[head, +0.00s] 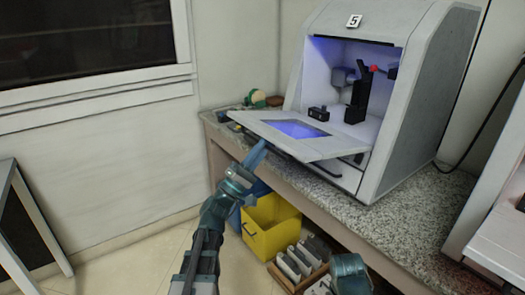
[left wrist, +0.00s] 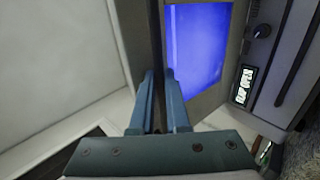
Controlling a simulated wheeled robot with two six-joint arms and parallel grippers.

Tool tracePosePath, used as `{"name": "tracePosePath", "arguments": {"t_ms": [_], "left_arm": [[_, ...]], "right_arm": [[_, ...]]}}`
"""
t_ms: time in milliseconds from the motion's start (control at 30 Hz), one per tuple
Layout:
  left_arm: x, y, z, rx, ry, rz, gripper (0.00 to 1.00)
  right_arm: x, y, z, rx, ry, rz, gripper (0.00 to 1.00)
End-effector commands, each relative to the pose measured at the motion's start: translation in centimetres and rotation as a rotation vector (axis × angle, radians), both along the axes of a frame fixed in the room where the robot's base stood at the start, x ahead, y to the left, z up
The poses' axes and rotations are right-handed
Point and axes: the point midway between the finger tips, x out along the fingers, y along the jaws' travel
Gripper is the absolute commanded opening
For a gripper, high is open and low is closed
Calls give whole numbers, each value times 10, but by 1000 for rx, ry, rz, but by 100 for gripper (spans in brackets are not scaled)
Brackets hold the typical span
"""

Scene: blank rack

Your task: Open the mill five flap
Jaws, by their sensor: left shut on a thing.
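The mill (head: 418,95) marked 5 stands on the counter, with its lit chamber exposed. Its white flap (head: 325,147) is folded down and sticks out roughly level at the front. A window in it glows blue. My left gripper (head: 259,150) is at the flap's front edge, near its left end. In the left wrist view, the two fingers of the left gripper (left wrist: 160,80) are shut on the dark handle bar (left wrist: 157,35) along that edge. The flap's blue window (left wrist: 198,45) shows beside them.
The speckled counter (head: 385,215) runs under the mill. A yellow bin (head: 270,228) and a wooden box of grey pieces (head: 300,262) stand below it. Small items (head: 257,98) lie left of the mill. Another machine (head: 500,235) is at the right edge.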

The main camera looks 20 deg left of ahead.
Motion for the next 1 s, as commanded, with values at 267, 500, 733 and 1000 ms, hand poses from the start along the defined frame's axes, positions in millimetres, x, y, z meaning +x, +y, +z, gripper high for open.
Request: {"name": "tracePosePath", "arguments": {"t_ms": [267, 500, 733, 1000], "left_arm": [[6, -4, -10, -6, -12, -1, 0], [6, -3, -9, -7, -13, -1, 0], [6, -3, -9, -7, -13, -1, 28], [3, -2, -8, -10, -16, 0, 43]], "right_arm": [[0, 0, -12, -1, 0, 0, 0], [0, 0, -11, -1, 0, 0, 0], [0, 0, -11, -1, 0, 0, 0], [0, 0, -11, -1, 0, 0, 0]]}}
